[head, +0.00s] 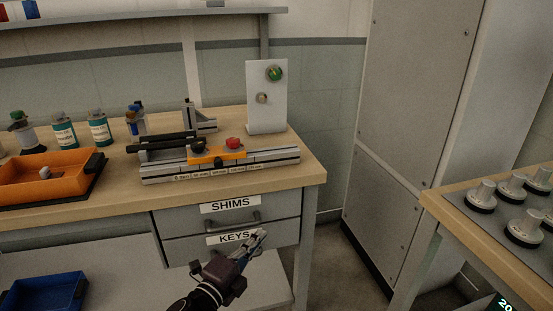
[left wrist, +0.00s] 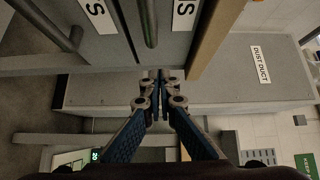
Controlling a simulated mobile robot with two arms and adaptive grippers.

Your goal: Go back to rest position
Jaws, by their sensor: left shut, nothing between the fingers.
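My left gripper (head: 262,234) shows in the lower middle of the head view, in front of the bench drawers. Its fingers are together and empty. In the left wrist view the closed fingertips (left wrist: 161,76) are at the centre, with the drawer fronts beyond them. The KEYS drawer (head: 190,249) and the SHIMS drawer (head: 183,218) above it both look shut. The gripper partly overlaps the KEYS drawer's front in the head view; I cannot tell the exact gap. My right gripper is not in view.
The wooden bench (head: 306,172) carries a grey rail fixture (head: 268,163) with an orange carriage (head: 230,155), and an orange tray (head: 75,160). A blue bin (head: 45,290) is below left. A side table (head: 438,208) with several knobbed pieces is right. A tall cabinet (head: 405,100) stands behind.

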